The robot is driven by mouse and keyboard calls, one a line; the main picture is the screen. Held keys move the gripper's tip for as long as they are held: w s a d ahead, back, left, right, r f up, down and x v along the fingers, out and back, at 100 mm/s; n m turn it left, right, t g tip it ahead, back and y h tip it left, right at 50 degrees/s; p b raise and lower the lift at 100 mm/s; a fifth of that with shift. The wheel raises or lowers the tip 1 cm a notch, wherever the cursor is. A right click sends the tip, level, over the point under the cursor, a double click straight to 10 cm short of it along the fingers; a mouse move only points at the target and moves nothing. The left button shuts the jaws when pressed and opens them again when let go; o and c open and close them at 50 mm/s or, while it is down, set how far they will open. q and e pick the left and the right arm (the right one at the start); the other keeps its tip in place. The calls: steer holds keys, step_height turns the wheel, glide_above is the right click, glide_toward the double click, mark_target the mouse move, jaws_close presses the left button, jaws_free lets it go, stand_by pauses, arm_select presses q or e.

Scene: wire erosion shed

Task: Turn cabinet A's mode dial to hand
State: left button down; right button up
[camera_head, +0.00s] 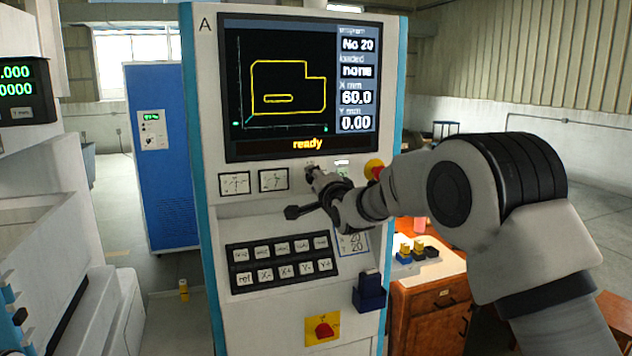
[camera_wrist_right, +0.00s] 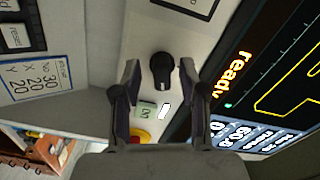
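Cabinet A (camera_head: 200,120) stands upright in the middle of the head view, with the letter A at its top left and "ready" on its screen (camera_head: 285,85). In the right wrist view the mode dial (camera_wrist_right: 162,73) is a black round knob with a small pale mark on the light panel. In the head view my right gripper (camera_head: 305,192) is in front of the panel below the screen and covers much of the dial area. It is open: in the wrist view its fingers (camera_wrist_right: 160,76) stand apart, one on each side of the dial. I cannot tell whether they touch it. My left gripper is out of view.
A yellow-based red stop button (camera_head: 374,168) is right of the dial area, partly behind my right arm. A key block (camera_head: 283,262) lies below, and a red switch on a yellow plate (camera_head: 322,328) lower still. A wooden workbench (camera_head: 435,300) stands at the right.

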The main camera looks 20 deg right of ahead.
steer(key=s, duration=1.2)
steer(key=shift+d, duration=0.2)
